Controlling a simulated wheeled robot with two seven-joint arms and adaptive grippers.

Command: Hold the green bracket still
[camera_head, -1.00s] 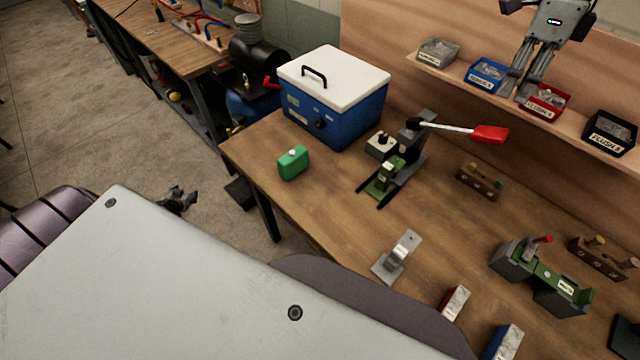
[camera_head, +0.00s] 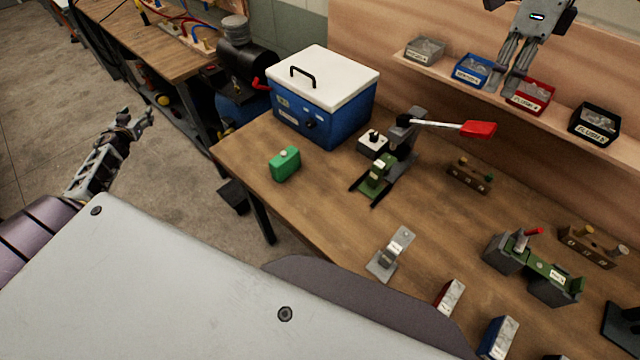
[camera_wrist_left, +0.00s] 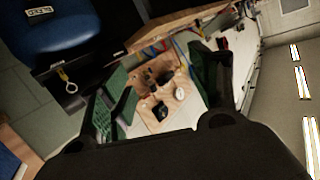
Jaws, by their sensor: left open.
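A small green piece (camera_head: 376,180) stands at the foot of a grey lever press (camera_head: 403,135) with a red handle grip. A longer green piece with a white label (camera_head: 556,279) lies by grey blocks at the right of the bench. I cannot tell which of them is the green bracket. My left gripper (camera_head: 143,122) is open and empty over the floor, left of the bench and well apart from both green pieces. In the left wrist view, its fingers (camera_wrist_left: 160,82) are spread, with only distant background between them.
A metal bracket on a plate (camera_head: 390,254) sits near the front edge. Labelled bins (camera_head: 472,72) line the shelf. Bare wood (camera_head: 325,205) lies left of centre.

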